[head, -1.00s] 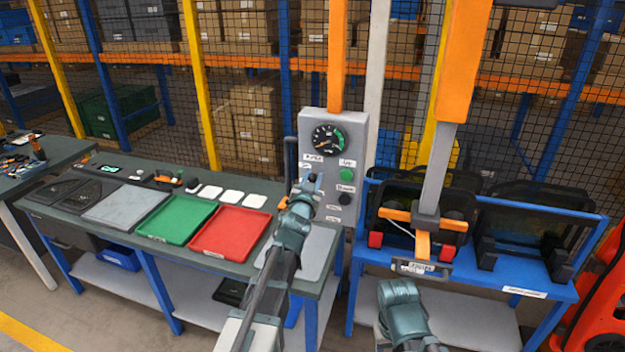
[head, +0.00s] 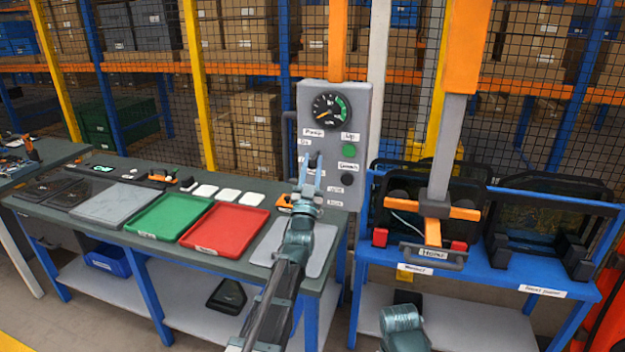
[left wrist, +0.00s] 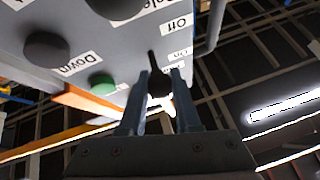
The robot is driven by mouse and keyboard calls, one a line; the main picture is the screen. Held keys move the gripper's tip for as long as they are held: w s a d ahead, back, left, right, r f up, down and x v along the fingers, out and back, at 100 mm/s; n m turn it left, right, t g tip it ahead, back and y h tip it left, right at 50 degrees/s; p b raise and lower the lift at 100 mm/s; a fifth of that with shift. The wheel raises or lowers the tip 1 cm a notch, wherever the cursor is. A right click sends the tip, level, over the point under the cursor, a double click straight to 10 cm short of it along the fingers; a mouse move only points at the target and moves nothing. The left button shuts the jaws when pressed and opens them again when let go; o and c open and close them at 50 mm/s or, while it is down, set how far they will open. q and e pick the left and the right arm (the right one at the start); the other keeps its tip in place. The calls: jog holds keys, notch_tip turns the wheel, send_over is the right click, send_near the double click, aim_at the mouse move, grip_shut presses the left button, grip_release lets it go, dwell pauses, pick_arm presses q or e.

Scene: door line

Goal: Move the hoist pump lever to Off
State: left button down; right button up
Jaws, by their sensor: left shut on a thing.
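The grey hoist control box (head: 335,110) has a gauge at its top, a Pump label (head: 313,133) at its left and green and black buttons at its right. My left gripper (head: 310,177) reaches up to the lower left of the box face. In the left wrist view the fingers (left wrist: 157,85) are shut on the black pump lever (left wrist: 153,58), around its rounded end. The lever stands out from the box near the Off label (left wrist: 178,24) and the On label (left wrist: 180,53). Its exact setting is hard to tell.
A bench left of the box holds a green tray (head: 170,214), a red tray (head: 225,228) and a grey plate. Right of it, an orange hoist post with a handle (head: 432,256) stands before dark frames on a blue table (head: 480,278). Mesh fencing is behind.

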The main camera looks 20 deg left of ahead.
pick_arm(q)
jog(key=t+b, duration=0.1)
jog(key=f+t+b, duration=0.1)
jog(key=b, duration=0.1)
jog(key=shift+w+f+n+y, duration=0.2)
jog(key=shift+w+n+y, duration=0.1)
jog(key=shift+t+y+b, duration=0.3)
jog(key=shift+b, duration=0.25)
pick_arm(e)
jog(key=shift+f, duration=2.7)
pick_arm(q)
jog(key=shift+s, duration=0.1)
jog(key=c, duration=0.6)
grip_release()
pick_arm(e)
jog(key=shift+f, duration=0.1)
pick_arm(q)
jog(key=b+v, duration=1)
jog(key=v, duration=0.3)
jog(key=shift+s+f+b, duration=0.15)
jog(key=shift+f+b, duration=0.15)
jog(key=shift+f, duration=0.05)
pick_arm(e)
notch_tip(320, 180, down, 10)
jog(key=shift+f, duration=0.2)
